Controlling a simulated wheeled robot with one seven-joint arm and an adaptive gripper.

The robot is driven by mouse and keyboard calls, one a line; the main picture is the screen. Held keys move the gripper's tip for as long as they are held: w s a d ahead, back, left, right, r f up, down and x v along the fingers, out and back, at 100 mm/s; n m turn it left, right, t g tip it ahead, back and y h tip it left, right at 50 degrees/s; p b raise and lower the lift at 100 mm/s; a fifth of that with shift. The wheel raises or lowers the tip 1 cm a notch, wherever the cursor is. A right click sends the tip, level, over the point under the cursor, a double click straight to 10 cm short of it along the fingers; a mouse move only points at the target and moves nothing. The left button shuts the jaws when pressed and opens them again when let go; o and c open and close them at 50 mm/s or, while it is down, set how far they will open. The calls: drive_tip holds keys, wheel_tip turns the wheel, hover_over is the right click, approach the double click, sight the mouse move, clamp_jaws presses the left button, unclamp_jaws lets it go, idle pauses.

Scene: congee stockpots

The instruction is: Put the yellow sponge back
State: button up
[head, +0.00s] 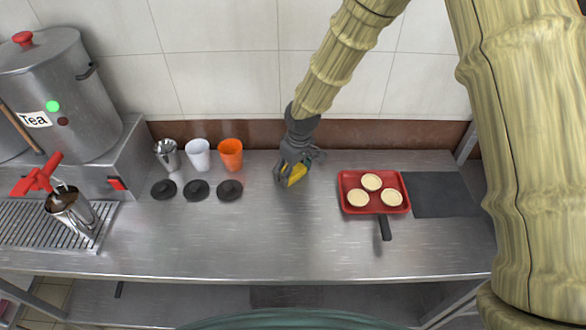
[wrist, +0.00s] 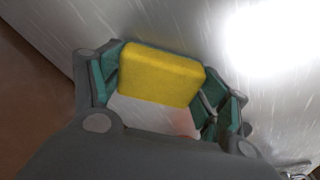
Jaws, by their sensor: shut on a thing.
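The yellow sponge (head: 294,175) is between the fingers of my gripper (head: 291,172), over the middle of the steel counter near the back wall. In the wrist view the yellow sponge (wrist: 162,75) is a flat block held upright between the two fingers of my gripper (wrist: 160,90), which are shut on it. I cannot tell whether the sponge touches the counter.
A red tray (head: 346,205) with three pale round tarts and a dark handle is right of my gripper, beside a dark mat (head: 447,194). Left stand a metal cup (head: 167,155), a white cup (head: 199,156), an orange cup (head: 231,154), and three black lids (head: 196,190). The front-middle counter is clear.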

sight(297, 174)
drive_tip(key=shift+f, duration=0.2)
drive_tip(key=o, duration=1.1)
drive_tip(key=shift+r, duration=0.1)
drive_tip(key=r, duration=0.4)
drive_tip(key=s+d+r+b, duration=0.1)
drive_tip(key=r, duration=0.3)
drive_tip(key=r+b, duration=0.1)
drive_tip(key=r, duration=0.3)
drive_tip(key=shift+s+d, duration=0.15)
drive_tip(key=shift+d, duration=0.05)
